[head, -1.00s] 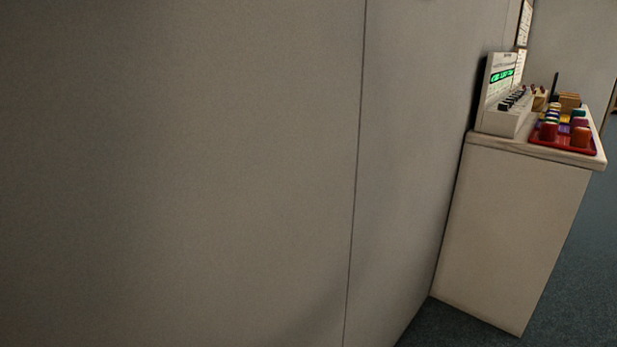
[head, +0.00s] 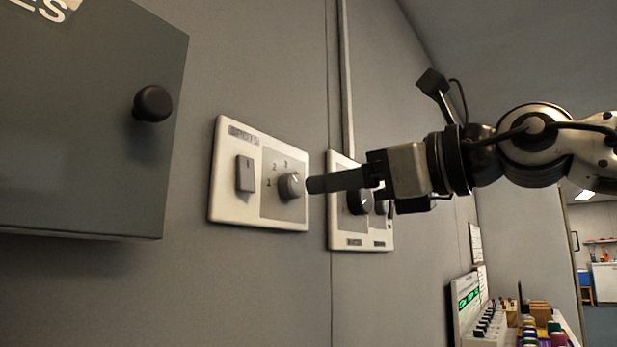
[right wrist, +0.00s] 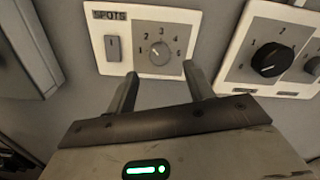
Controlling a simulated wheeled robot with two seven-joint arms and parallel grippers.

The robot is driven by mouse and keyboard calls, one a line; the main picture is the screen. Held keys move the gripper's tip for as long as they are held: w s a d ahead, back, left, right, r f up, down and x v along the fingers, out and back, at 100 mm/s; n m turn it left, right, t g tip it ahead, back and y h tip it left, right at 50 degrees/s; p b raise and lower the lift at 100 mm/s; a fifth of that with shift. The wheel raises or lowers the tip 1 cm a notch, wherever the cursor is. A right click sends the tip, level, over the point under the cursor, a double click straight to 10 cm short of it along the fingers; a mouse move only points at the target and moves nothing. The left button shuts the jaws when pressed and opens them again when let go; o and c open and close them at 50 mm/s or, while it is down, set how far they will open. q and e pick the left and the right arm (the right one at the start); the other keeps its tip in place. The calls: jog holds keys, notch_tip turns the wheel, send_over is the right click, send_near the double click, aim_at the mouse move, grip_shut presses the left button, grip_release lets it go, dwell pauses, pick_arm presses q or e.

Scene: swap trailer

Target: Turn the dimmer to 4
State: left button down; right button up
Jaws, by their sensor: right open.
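The dimmer knob (head: 291,186) is a round grey knob on a white wall plate labelled SPOTS in the right wrist view. There the knob (right wrist: 160,54) has the numbers 1 to 6 around it. Its light mark seems to point up and left, towards the low numbers, but it is too small to read surely. My right gripper (head: 314,185) points at the knob from the right in the head view. In the right wrist view its fingers (right wrist: 159,71) are spread, below and to either side of the knob, apart from it. My left gripper is out of view.
A rocker switch (head: 245,174) sits left of the knob. A second plate (head: 342,228) with dark knobs is close on the right, partly behind my gripper. A grey cabinet (head: 90,130) with a black knob (head: 152,103) juts out at left. A cluttered counter stands lower right.

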aim_at(298, 187)
jog(key=x, duration=0.4)
jog(key=shift+a+p, duration=0.1)
jog(key=shift+p, duration=0.25)
jog(key=shift+w+a, duration=0.35)
jog(key=shift+a, duration=0.05)
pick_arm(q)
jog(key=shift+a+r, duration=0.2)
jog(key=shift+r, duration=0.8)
pick_arm(e)
jog(key=c, duration=1)
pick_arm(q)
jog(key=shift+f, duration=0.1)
pick_arm(e)
jog(key=shift+o, duration=0.2)
